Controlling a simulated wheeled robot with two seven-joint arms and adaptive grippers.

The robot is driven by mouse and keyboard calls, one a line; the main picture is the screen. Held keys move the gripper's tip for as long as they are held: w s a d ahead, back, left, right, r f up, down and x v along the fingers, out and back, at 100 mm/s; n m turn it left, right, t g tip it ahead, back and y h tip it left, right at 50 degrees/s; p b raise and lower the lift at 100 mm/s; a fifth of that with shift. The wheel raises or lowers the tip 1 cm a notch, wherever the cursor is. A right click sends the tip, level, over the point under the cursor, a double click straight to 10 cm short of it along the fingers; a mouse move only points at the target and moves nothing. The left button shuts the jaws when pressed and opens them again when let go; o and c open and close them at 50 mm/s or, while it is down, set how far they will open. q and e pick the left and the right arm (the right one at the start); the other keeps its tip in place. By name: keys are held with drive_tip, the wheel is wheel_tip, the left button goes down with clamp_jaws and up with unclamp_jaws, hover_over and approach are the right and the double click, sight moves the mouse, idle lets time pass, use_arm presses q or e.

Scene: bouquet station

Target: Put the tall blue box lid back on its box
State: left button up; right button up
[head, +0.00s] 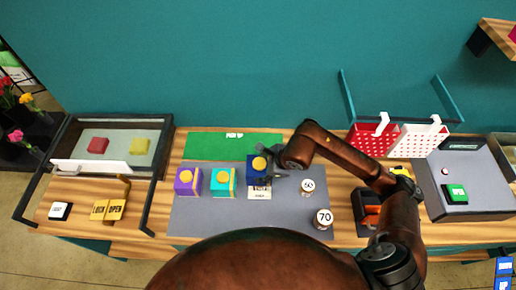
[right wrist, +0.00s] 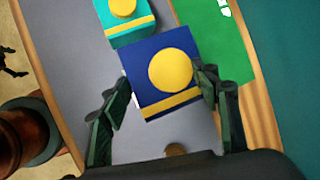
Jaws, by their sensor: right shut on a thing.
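The blue lid (head: 259,164) has a round yellow top piece and a yellow band. In the head view it is at the middle of the grey mat, above a white label card (head: 259,192). My right gripper (head: 267,171) is shut on it from the right. In the right wrist view the blue lid (right wrist: 158,72) sits between the two fingers (right wrist: 160,95). I cannot tell whether it rests on its box or is held above it, as the underside is hidden. My left gripper is not in view.
A teal box (head: 222,182) and a purple box (head: 187,182) stand to the left on the grey mat (head: 205,222). Two round pieces marked 50 (head: 307,187) and 70 (head: 323,218) are to the right. A green mat (head: 215,145) lies behind. Red (head: 370,141) and white baskets (head: 420,143) stand back right.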

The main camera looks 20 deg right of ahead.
sight(263, 175)
drive_tip(key=shift+w, duration=0.2)
drive_tip(key=s, duration=0.2)
drive_tip(key=shift+s+d+f, duration=0.1)
drive_tip(key=shift+s+d, duration=0.05)
drive_tip(key=shift+s, duration=0.25)
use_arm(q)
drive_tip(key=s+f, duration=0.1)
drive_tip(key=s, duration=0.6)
use_arm(e)
drive_tip(key=shift+w+f+b, duration=0.15)
drive_tip(key=shift+f+b, duration=0.15)
drive_tip(key=shift+f, duration=0.35)
drive_tip(key=shift+w+f+b, duration=0.4)
drive_tip(key=shift+w+f, duration=0.65)
drive_tip(key=shift+f, duration=0.1)
drive_tip(key=shift+s+f+b, duration=0.4)
drive_tip(key=shift+b, duration=0.3)
drive_tip(key=shift+w+f+b, duration=0.15)
drive_tip(key=shift+f+b, duration=0.65)
drive_tip(key=shift+b, duration=0.1)
drive_tip(key=shift+s+r, duration=0.15)
drive_tip(key=shift+s, duration=0.15)
drive_tip(key=shift+w, duration=0.15)
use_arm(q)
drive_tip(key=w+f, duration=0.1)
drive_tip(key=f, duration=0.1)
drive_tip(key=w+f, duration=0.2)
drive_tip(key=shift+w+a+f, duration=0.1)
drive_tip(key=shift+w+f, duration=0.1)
